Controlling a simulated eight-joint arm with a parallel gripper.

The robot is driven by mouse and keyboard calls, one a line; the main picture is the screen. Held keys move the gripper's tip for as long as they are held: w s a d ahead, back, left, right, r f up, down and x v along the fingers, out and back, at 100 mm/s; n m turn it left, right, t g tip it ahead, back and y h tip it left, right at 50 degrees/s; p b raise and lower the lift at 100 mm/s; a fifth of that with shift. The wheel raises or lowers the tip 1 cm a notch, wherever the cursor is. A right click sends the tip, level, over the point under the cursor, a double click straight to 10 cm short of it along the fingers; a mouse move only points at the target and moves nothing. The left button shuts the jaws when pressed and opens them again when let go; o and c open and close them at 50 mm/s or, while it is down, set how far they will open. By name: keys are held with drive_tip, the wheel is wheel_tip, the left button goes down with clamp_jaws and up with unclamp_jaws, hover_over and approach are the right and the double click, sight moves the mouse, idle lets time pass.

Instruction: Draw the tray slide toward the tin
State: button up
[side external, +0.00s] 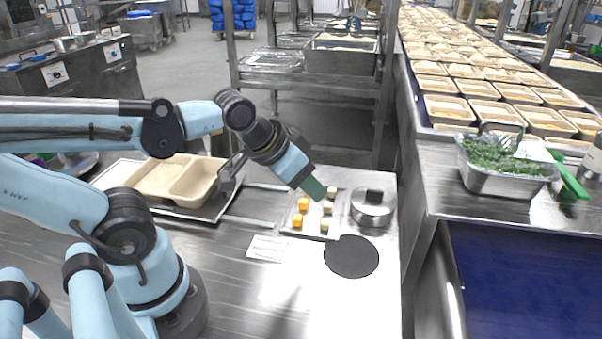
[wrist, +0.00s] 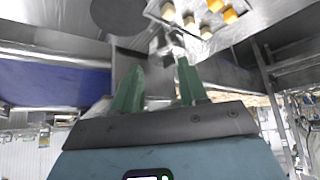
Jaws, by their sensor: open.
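The tray slide (side external: 212,212) is a flat metal plate at the left of the steel table, on two rails running right. A beige compartment tray (side external: 165,178) sits on it. The tin (side external: 372,214), round and silver with a dark knob, stands at the right of the table. My gripper (side external: 313,188) is above the small tray of cubes, between the slide and the tin, and apart from the slide. In the wrist view its green fingers (wrist: 159,88) are spread with nothing held. The slide cannot be made out in that view.
A small metal tray (side external: 290,222) holds several orange and pale cubes. A black disc (side external: 351,257) and a white card (side external: 267,248) lie in front. A container of greens (side external: 505,182) stands on the right counter beside a conveyor of filled beige trays. The table's front is clear.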

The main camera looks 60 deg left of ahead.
drive_tip(key=shift+a, duration=0.3)
drive_tip(key=c, duration=0.4)
drive_tip(key=shift+o, duration=0.2)
drive_tip(key=r+n+g, duration=0.2)
drive_tip(key=n+g, duration=0.5)
drive_tip(key=n, duration=0.2)
hover_over(224, 169)
drive_tip(key=shift+f, duration=6)
clamp_jaws()
